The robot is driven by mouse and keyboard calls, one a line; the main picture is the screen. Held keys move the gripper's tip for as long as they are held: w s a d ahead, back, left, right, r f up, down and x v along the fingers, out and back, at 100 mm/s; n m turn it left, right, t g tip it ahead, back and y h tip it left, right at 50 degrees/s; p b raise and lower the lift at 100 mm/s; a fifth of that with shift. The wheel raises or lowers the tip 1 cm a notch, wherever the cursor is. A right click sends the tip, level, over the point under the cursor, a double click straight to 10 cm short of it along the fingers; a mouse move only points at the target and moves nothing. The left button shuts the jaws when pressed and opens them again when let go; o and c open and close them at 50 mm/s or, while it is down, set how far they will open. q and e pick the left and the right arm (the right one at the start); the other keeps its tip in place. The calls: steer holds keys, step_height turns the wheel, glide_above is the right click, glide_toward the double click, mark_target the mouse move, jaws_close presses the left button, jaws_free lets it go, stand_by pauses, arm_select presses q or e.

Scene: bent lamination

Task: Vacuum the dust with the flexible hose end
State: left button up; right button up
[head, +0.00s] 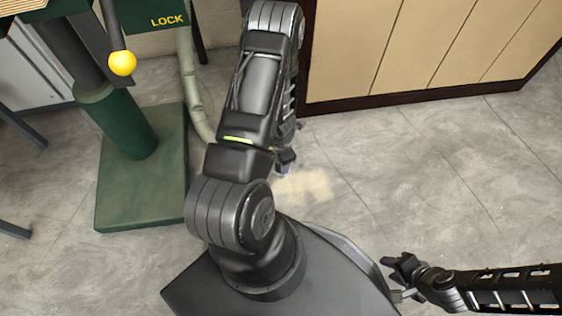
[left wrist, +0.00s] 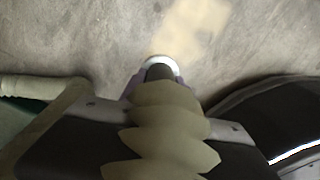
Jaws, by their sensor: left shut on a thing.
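The dust (head: 305,185) is a pale tan patch on the grey floor, and it also shows at the top of the left wrist view (left wrist: 190,28). My left gripper (head: 285,163) is mostly hidden behind my arm in the head view, just left of the dust. In the left wrist view it is shut on the ribbed beige hose (left wrist: 165,125). The hose's end, with a pale ring (left wrist: 162,62), points at the floor close to the dust's near edge. Part of the hose (head: 190,85) hangs beside the green machine. My right gripper (head: 396,274) is empty, its fingers apart, at the lower right.
A green machine base with a post (head: 140,190) stands at the left, under a panel marked LOCK (head: 165,20) and a yellow knob (head: 122,63). A wooden cabinet (head: 420,45) with a dark plinth stands at the back right. The floor (head: 440,180) to the right is clear.

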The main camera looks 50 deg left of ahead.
arm_select(q)
steer(key=shift+f+b, duration=3.65)
steer(key=shift+f, duration=0.55)
steer(key=shift+w+d+r, duration=0.1)
steer(key=shift+d+r, duration=0.05)
steer(key=shift+d, duration=0.45)
steer(key=shift+w+d+p, duration=1.8)
steer(key=shift+w+d, duration=2.7)
steer(key=shift+d, duration=1.5)
steer(key=shift+w+a+b, duration=1.05)
steer(key=shift+w+a, duration=0.55)
steer(key=shift+a, duration=0.7)
step_height(320, 180, up, 6)
steer(key=p, duration=0.5)
steer(key=shift+r, duration=0.25)
